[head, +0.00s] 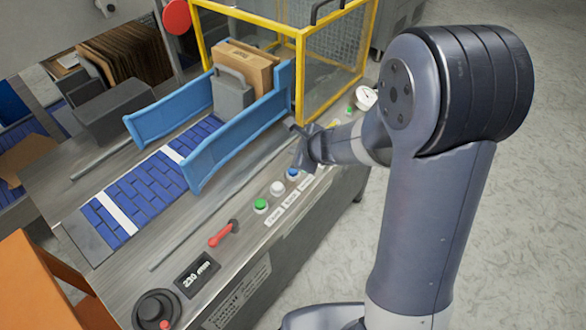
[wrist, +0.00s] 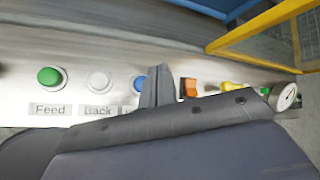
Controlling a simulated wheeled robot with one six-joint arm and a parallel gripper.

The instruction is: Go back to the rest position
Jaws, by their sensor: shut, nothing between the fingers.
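My gripper (head: 304,146) is over the front edge of the machine's control panel, in the middle of the head view. It is shut and empty. In the wrist view its closed fingers (wrist: 157,84) stand in front of the panel, just right of the blue button (wrist: 139,83). I cannot tell whether the fingers touch anything. The green Feed button (wrist: 50,77) and white Back button (wrist: 98,80) are to the left. My arm fills the right side of the head view.
A yellow guard frame (head: 299,70) rises behind my gripper. Blue side rails (head: 233,142) flank a brown carton (head: 245,66) on the blue belt (head: 135,197). A red lever (head: 222,235), a dial gauge (head: 366,97) and an orange switch (wrist: 189,88) are on the panel. The floor at right is clear.

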